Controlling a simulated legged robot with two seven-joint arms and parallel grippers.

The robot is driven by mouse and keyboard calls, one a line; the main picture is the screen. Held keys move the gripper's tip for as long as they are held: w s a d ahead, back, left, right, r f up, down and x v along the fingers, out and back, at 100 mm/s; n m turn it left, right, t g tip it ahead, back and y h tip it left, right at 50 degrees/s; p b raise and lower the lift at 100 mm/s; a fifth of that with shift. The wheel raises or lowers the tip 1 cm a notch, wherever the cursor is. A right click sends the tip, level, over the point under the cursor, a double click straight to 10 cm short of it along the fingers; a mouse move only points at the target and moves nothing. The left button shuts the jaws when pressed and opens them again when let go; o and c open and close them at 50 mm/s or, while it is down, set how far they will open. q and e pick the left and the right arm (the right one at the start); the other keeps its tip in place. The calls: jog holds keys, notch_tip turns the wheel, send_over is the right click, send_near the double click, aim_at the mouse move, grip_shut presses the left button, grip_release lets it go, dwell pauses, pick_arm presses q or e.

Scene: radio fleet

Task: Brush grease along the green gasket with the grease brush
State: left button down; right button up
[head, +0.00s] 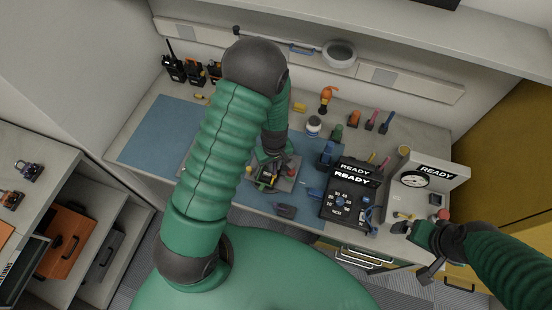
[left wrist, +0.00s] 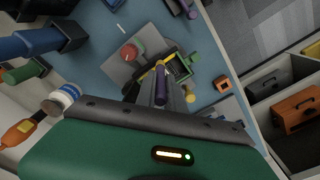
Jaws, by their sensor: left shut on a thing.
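My left gripper (head: 273,154) is low over the work spot in the middle of the bench. In the left wrist view it is shut on a slim purple-handled tool (left wrist: 161,84), which looks like the grease brush. The tool's tip is hard to make out. Just beyond it, an opened device with a dark inside and green and yellow edges (left wrist: 179,68) lies on a grey plate (left wrist: 118,72). The green edging may be the gasket; contact with the brush cannot be told. My right gripper (head: 408,229) is at the bench's right front; its jaws are unclear.
A blue mat (head: 155,130) covers the bench's left. A black box with a READY display (head: 347,196) and a gauge unit (head: 432,176) stand right of the device. A red round item (left wrist: 131,52) is beside the device. Several upright tools line the back.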

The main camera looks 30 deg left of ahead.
pick_arm(q)
jog(key=shift+s+d, duration=0.15)
jog(key=shift+s, duration=0.5)
jog(key=shift+s+d, duration=0.15)
jog(key=shift+s, duration=0.45)
jog(key=shift+w+a, duration=0.15)
jog(key=shift+w, duration=0.35)
jog(key=shift+w+a+r, duration=0.1)
jog(key=shift+w+a, duration=0.1)
jog(key=shift+w, duration=0.7)
jog(key=shift+w+a, duration=0.25)
jog(key=shift+w, duration=0.8)
jog(key=shift+w+a, duration=0.2)
jog(key=shift+w, duration=0.8)
notch_tip(320, 180, up, 6)
jog(key=p, duration=0.4)
jog(key=shift+s+p, duration=0.1)
jog(key=shift+p, duration=0.3)
notch_tip(320, 180, up, 3)
jog(key=shift+p, duration=1.2)
